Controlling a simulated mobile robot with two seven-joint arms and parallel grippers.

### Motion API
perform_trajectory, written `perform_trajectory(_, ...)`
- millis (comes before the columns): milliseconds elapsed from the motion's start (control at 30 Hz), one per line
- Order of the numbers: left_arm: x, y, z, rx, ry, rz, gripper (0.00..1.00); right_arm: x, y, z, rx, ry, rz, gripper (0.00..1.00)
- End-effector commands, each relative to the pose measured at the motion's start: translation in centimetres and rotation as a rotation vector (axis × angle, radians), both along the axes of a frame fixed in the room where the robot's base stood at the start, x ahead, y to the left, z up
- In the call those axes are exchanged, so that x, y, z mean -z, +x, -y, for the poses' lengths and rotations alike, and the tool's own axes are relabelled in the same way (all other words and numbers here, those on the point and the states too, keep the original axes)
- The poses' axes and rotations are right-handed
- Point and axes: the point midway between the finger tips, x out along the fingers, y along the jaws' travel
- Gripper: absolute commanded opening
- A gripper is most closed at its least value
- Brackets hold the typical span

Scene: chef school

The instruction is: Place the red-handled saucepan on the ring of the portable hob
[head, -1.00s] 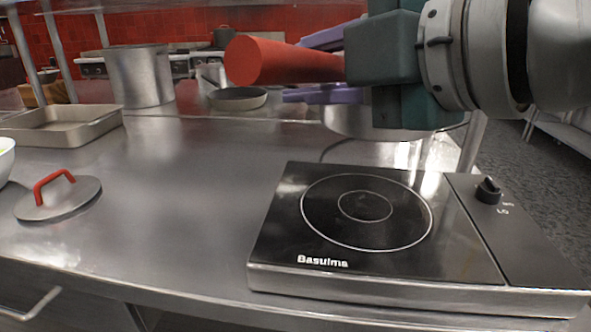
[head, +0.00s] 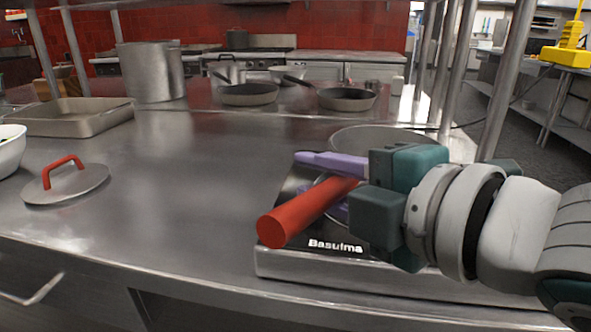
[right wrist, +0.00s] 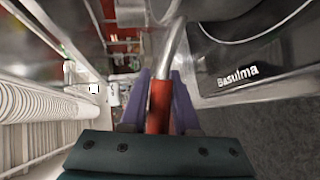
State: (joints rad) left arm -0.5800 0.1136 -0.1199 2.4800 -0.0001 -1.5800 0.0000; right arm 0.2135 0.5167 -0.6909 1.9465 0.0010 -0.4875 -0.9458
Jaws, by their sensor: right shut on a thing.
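My right gripper (head: 325,180) has purple fingers and is shut on the red handle (head: 300,215) of the saucepan. The handle's free end points toward the front left. The steel saucepan body (head: 385,136) shows behind the gripper, over the back part of the portable hob (head: 290,262). My gripper and arm hide most of the pan, the ring and the knob. I cannot tell whether the pan touches the hob. In the right wrist view the red handle (right wrist: 158,105) lies between both fingers, with the hob (right wrist: 255,60) at the right. My left gripper is not in view.
A lid with a red handle (head: 75,185) lies on the steel counter at the left. A baking tray (head: 70,125), a tall pot (head: 150,72) and two frying pans (head: 248,95) (head: 346,99) stand farther back.

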Motion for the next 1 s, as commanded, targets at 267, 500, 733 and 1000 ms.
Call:
perform_trajectory(267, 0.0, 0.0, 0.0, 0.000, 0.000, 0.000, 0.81, 0.1, 0.0, 0.0, 0.000, 0.000, 0.000, 0.48)
perform_trajectory(500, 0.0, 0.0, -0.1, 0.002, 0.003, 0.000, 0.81, 0.1, 0.0, 0.0, 0.000, 0.000, 0.000, 0.59)
perform_trajectory(733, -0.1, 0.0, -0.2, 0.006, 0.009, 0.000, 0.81, -0.2, -0.7, 0.4, 0.000, -0.001, -0.002, 0.59)
perform_trajectory(1000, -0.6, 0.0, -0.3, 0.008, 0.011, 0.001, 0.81, -1.5, -5.4, 3.1, -0.002, -0.003, -0.004, 0.59)
